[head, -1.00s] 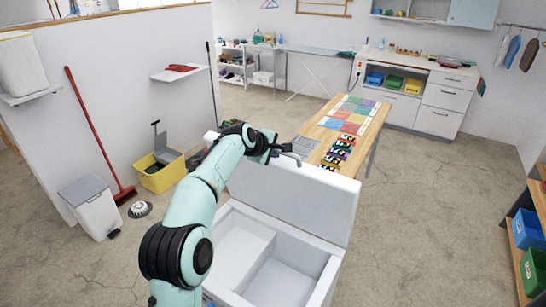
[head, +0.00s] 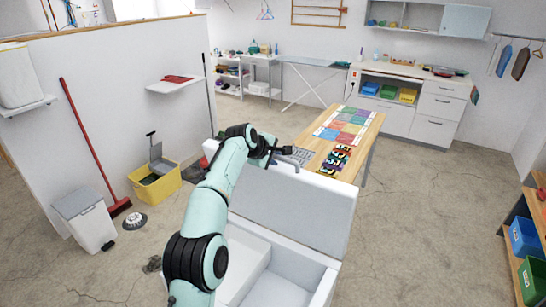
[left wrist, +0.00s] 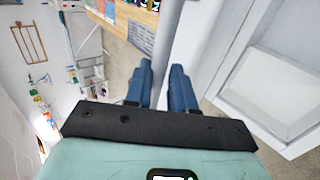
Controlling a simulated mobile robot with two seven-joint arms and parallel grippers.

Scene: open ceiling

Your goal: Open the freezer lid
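The white freezer (head: 318,283) stands in front of me at the bottom of the head view. Its lid (head: 300,208) is raised and stands roughly upright at the far side, with the white interior exposed. A small grey handle (head: 292,160) shows at the lid's top edge. My left gripper (head: 276,149) is at the lid's top edge, beside the handle. The white lid and freezer (left wrist: 280,85) lie right of the fingers. My right gripper is not in view.
A wooden table (head: 362,133) with coloured mats stands behind the lid. A white bin (head: 85,215), a red broom (head: 92,140) and a yellow bucket (head: 157,186) are at left. Shelves with blue and green bins (head: 525,237) stand at right.

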